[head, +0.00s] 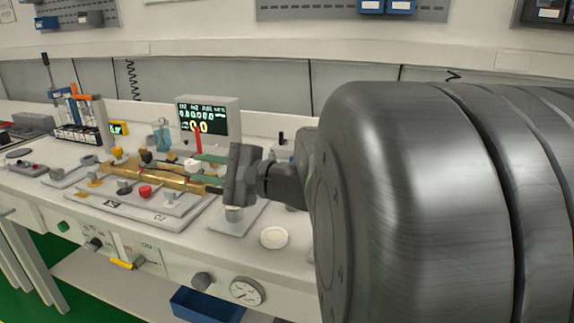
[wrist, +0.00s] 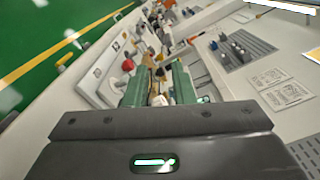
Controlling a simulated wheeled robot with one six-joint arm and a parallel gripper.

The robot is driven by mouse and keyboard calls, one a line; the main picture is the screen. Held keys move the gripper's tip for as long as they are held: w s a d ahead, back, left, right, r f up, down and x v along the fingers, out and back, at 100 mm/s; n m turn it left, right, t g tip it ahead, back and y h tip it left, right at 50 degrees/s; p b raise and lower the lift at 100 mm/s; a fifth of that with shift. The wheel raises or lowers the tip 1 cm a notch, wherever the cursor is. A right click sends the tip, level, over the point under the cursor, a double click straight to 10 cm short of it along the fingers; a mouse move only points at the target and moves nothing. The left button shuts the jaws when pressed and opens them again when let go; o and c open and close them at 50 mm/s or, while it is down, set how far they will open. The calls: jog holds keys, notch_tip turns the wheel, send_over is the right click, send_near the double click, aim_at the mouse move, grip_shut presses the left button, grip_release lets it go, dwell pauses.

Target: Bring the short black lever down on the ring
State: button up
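My gripper (head: 196,168) reaches left over the bench in the head view, its two green fingers apart. In the wrist view the gripper (wrist: 155,72) also has its fingers spread, with a pale knob-like part (wrist: 159,100) between or below them. I cannot tell whether they touch it. A small upright black-topped part (head: 282,137) stands behind my arm and may be the short black lever. A taller black-knobbed lever (head: 46,62) stands at the far left. A round white ring-like dish (head: 274,237) lies at the front edge; I cannot tell whether it is the ring meant.
A brass assembly (head: 150,174) with a red knob (head: 145,191) lies on a grey plate below my fingers. A display (head: 208,117) stands behind. A blue bin (head: 207,305) and a gauge (head: 247,290) are below the bench edge. My arm hides the right side.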

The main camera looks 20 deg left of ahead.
jog(key=shift+s+a+p, duration=0.15)
jog(key=shift+s+p, duration=0.05)
jog(key=shift+p, duration=0.1)
jog(key=c, duration=0.4)
jog(key=s+n+g+h+p, duration=0.1)
jog(key=p, duration=0.1)
jog(key=s+f+n+g+h+p, duration=0.1)
jog(key=s+n+h+p, duration=0.1)
jog(key=p, duration=0.1)
jog(key=s+a+n+g+h+p, duration=0.1)
jog(key=s+n+h+p, duration=0.1)
jog(key=shift+f+p, duration=0.15)
jog(key=shift+p, duration=0.2)
grip_shut()
jog(key=s+d+n+g+h+p, duration=0.1)
jog(key=s+d+n+h+p, duration=0.2)
jog(key=n+h+p, duration=0.5)
jog(key=w+r+n+t+h+p, duration=0.2)
jog(key=r+n+t+h+p, duration=0.1)
jog(key=r+n+p, duration=0.3)
jog(key=w+r+n+t+h+p, duration=0.2)
jog(key=r+n+t+p, duration=0.15)
jog(key=r+p, duration=0.45)
jog(key=shift+n, duration=0.45)
jog(key=x, duration=0.5)
jog(key=p+x, duration=0.1)
jog(key=x, duration=0.8)
jog(key=shift+s+a+f+p, duration=0.25)
jog(key=shift+a+f+p, duration=0.1)
jog(key=shift+f, duration=0.15)
